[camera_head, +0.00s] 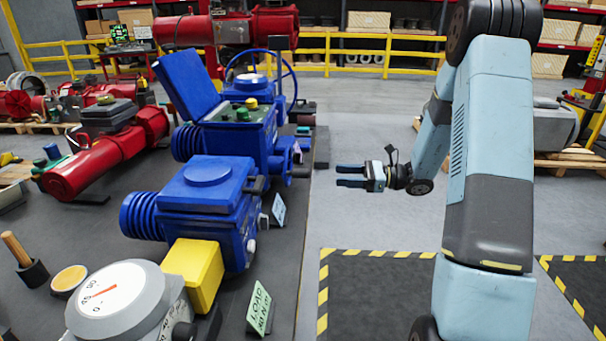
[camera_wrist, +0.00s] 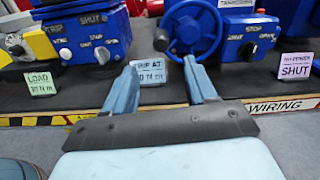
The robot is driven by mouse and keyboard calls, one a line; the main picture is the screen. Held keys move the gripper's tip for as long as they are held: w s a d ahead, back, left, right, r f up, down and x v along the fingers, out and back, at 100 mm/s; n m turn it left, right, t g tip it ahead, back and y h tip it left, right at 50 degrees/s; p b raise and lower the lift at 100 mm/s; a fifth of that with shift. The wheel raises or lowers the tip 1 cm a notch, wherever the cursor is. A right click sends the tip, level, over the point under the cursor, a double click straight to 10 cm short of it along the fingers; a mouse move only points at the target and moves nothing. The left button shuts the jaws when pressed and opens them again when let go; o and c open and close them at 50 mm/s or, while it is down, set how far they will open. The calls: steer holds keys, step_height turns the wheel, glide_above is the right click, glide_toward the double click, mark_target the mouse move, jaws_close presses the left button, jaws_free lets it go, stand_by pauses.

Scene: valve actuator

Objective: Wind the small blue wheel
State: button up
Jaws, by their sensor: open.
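A small blue wheel (camera_wrist: 193,30) with spokes and a hub is at the top centre of the wrist view, on the front of a blue actuator. I cannot make it out clearly in the head view. My gripper (camera_head: 342,176) is open and empty, in the air to the right of the bench and pointing left at it. In the wrist view the two fingers of my gripper (camera_wrist: 158,68) are spread apart, below and short of the wheel. The right fingertip overlaps the wheel's lower edge in the picture, but does not appear to touch it.
A white sign (camera_wrist: 148,72) stands between the fingers in the wrist view. A blue actuator with knobs (camera_wrist: 90,40) is left, a box marked STOP (camera_wrist: 248,38) right. A larger thin blue wheel (camera_head: 292,75) rises at the far actuator. The floor beside the bench is clear.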

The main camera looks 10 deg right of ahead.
mark_target(301, 174)
steer(key=w+a, duration=0.1)
steer(key=a, duration=0.8)
steer(key=w+a, duration=0.1)
steer(key=a, duration=0.3)
steer(key=shift+w+a, duration=0.2)
steer(key=shift+w, duration=0.1)
jaws_close()
steer(key=shift+d+f, duration=0.15)
steer(key=shift+d, duration=0.2)
steer(key=shift+a, duration=0.1)
steer(key=shift+w, duration=0.1)
